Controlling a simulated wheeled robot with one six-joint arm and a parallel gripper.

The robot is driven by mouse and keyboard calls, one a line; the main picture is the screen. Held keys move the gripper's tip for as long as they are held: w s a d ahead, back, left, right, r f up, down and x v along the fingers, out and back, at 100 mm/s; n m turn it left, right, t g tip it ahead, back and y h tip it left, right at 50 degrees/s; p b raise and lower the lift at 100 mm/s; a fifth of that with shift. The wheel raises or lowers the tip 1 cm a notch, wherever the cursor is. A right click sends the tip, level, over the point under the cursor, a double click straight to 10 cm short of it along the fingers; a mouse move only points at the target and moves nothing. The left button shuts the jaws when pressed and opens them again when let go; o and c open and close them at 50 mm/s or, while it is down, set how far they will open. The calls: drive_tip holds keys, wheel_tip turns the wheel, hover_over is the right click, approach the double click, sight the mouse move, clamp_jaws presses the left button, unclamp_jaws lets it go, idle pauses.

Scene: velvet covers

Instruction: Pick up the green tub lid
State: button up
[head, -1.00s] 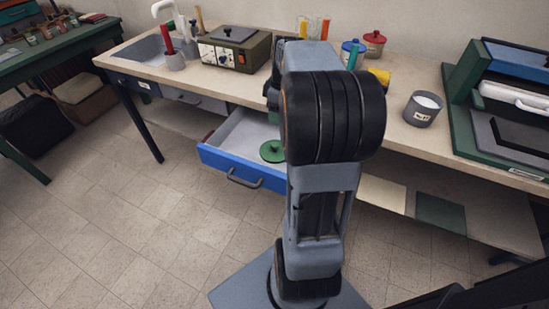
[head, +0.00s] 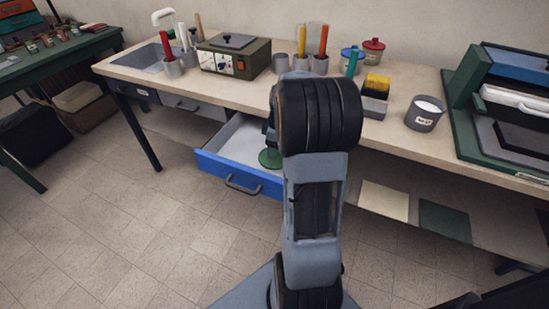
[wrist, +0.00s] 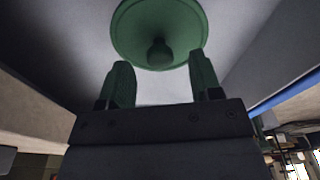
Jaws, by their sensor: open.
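The green tub lid (head: 270,158) lies in the open blue drawer (head: 222,171), partly hidden behind my arm in the head view. In the wrist view the round lid (wrist: 135,32) with its central knob (wrist: 160,53) shows at the top, just beyond my fingertips. My gripper (wrist: 161,72) is open, with its two green fingers apart on either side of the knob in the picture. Nothing is between the fingers that I can see as held. I cannot tell whether a finger touches the lid.
The drawer's walls stand close on both sides of my gripper. The worktop (head: 250,89) lies above the drawer, with a control box (head: 234,55), pots of tools and a grey tub (head: 424,113) on it. The floor before the drawer is clear.

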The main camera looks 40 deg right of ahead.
drive_tip(key=shift+w+f, duration=0.1)
drive_tip(key=shift+f, duration=0.8)
drive_tip(key=shift+c, duration=0.4)
drive_tip(key=c, duration=0.9)
